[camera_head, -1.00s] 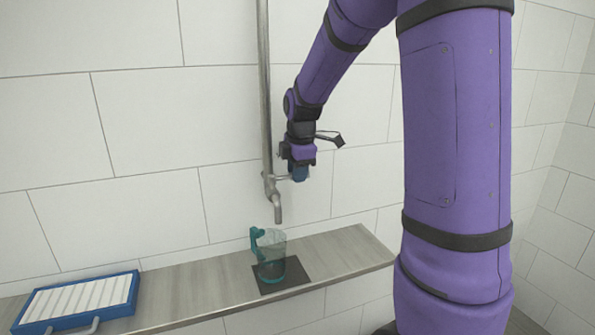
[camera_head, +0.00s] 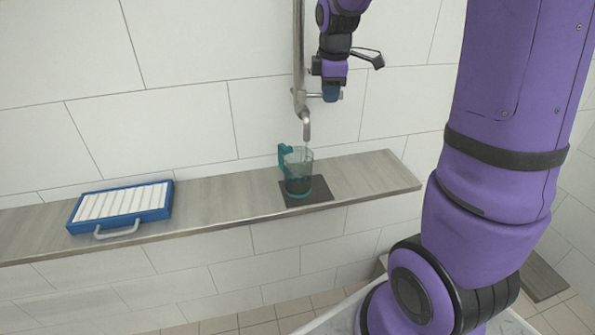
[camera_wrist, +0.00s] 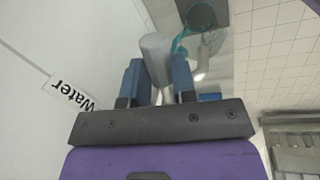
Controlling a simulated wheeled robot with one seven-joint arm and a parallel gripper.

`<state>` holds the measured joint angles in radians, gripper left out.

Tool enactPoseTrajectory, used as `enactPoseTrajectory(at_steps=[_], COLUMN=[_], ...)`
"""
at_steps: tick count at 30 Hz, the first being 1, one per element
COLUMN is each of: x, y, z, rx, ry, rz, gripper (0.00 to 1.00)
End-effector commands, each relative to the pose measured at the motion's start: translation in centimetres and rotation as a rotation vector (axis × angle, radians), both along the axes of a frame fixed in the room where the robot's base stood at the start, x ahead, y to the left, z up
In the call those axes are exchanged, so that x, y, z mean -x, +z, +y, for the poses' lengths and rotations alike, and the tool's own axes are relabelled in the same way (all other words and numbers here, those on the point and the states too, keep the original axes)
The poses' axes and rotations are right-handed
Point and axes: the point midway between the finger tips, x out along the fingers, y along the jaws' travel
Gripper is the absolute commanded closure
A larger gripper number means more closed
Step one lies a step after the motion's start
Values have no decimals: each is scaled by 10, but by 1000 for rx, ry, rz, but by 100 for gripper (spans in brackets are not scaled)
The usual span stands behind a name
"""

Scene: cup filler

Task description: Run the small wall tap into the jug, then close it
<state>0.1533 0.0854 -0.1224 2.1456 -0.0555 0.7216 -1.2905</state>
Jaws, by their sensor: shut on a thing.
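The small wall tap (camera_head: 306,125) has a grey spout pointing down over the jug. Its side handle, a thin grey bar (camera_wrist: 168,96), lies between my jaws in the wrist view. My gripper (camera_head: 331,93) is shut on this handle, just right of the tap; its blue fingers (camera_wrist: 160,80) also show in the wrist view. The clear jug (camera_head: 299,171) with a teal handle stands upright below the spout, its lower part looking darker. A faint thin line shows under the spout; I cannot tell surely whether water runs. The jug shows partly in the wrist view (camera_wrist: 200,17).
The jug stands on a dark mat (camera_head: 321,190) on the wall shelf (camera_head: 225,205). A blue-framed tray with white slats (camera_head: 121,204) lies on the shelf at left. A "Water" label (camera_wrist: 75,93) is on the wall. A vertical pipe (camera_head: 299,50) rises above the tap.

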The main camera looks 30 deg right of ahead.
Motion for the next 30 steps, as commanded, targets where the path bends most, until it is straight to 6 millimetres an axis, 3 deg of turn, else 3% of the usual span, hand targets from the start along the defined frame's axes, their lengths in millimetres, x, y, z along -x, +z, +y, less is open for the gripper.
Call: enactPoseTrajectory(at_steps=[30], x=[12], y=[0], z=[10], rx=[0], ry=[-234], rz=[-1], gripper=[100])
